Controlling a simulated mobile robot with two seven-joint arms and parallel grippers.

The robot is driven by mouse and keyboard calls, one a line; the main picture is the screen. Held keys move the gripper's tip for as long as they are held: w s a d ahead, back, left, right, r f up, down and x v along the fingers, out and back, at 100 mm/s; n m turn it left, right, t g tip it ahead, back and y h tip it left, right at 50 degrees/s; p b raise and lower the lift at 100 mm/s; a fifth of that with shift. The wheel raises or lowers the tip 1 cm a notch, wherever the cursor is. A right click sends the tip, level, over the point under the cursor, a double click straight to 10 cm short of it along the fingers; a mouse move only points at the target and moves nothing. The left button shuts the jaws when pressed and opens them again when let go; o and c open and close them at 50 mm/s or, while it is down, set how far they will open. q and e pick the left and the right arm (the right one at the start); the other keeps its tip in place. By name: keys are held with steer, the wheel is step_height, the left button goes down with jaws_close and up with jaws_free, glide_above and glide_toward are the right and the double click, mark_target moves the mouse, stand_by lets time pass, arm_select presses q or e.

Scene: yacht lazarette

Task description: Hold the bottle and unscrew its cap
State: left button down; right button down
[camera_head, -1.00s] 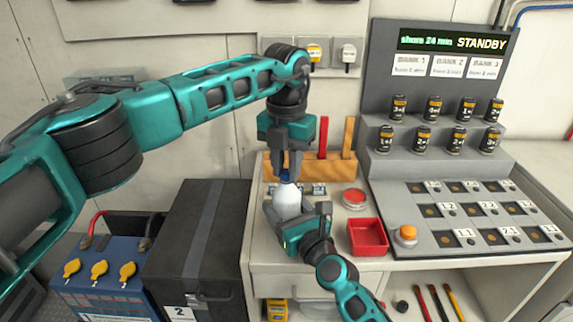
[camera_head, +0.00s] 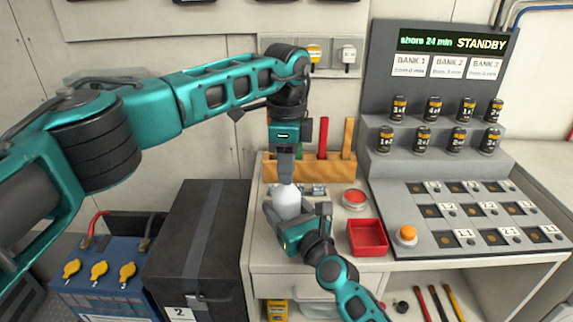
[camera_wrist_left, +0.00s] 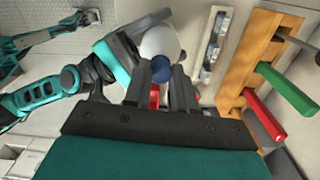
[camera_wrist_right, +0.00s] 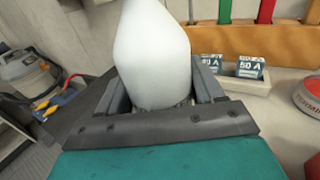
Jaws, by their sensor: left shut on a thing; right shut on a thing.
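A white bottle (camera_head: 287,203) stands upright on the bench at the centre of the head view. My right gripper (camera_head: 291,216) is shut around its body from the front; the right wrist view shows the bottle (camera_wrist_right: 153,55) between both fingers (camera_wrist_right: 158,98). My left gripper (camera_head: 285,178) points straight down over the bottle's top and is shut on the blue cap. The cap (camera_wrist_left: 162,69) shows in the left wrist view between the fingertips, with the white bottle (camera_wrist_left: 160,42) beyond it. In the head view the left fingers hide the cap.
A wooden rack (camera_head: 320,168) with coloured handles stands close behind the bottle. A sloped panel (camera_head: 470,215) fills the bench's right side. A black box (camera_head: 197,240) stands at left.

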arm_select(q)
steer(key=shift+n, duration=0.8)
steer(key=shift+r, duration=0.15)
steer(key=shift+r, duration=1)
steer(key=shift+r, duration=2)
arm_select(e)
steer(key=shift+c, duration=0.3)
jaws_free()
